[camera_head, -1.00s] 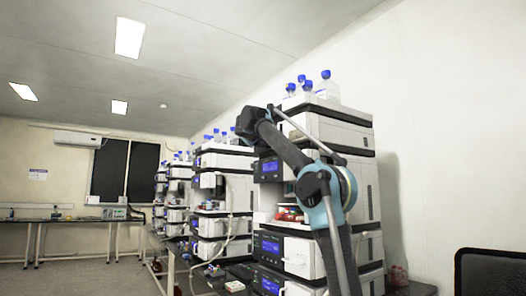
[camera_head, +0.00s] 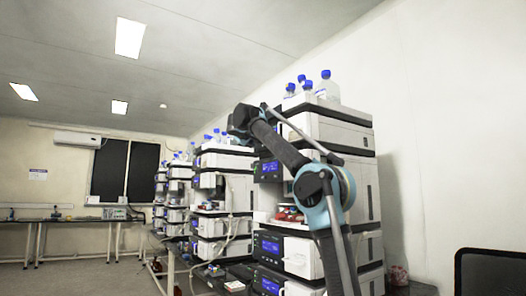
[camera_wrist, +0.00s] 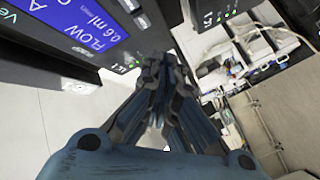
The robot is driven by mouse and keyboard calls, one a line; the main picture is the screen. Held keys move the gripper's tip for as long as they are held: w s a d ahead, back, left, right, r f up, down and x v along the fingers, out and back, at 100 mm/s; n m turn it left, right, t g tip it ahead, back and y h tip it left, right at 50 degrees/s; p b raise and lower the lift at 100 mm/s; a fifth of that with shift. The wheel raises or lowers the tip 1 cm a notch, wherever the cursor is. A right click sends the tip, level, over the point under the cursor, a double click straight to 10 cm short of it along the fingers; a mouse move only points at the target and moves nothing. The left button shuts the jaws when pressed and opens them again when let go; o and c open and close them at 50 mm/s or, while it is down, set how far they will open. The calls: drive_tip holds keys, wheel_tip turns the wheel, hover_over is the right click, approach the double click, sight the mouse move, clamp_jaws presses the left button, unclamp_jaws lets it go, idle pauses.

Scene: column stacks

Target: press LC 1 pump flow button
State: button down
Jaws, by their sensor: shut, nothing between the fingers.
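In the wrist view, a dark instrument front with a blue screen (camera_wrist: 70,28) reading "FLOW" and "0.6 ml" fills the upper left, tilted. In the head view, the nearest column stack (camera_head: 345,135) has a blue screen (camera_head: 270,168) below my arm's far end. My fingers cannot be made out there.
Bottles with blue caps (camera_head: 325,86) stand on top of the nearest stack. More stacks (camera_head: 222,160) line up behind it. In the wrist view, an open module with tubing (camera_wrist: 235,65) lies to the right. A dark chair (camera_head: 490,275) is at the lower right.

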drive_tip(key=shift+s+a, duration=0.7)
drive_tip(key=shift+a, duration=0.35)
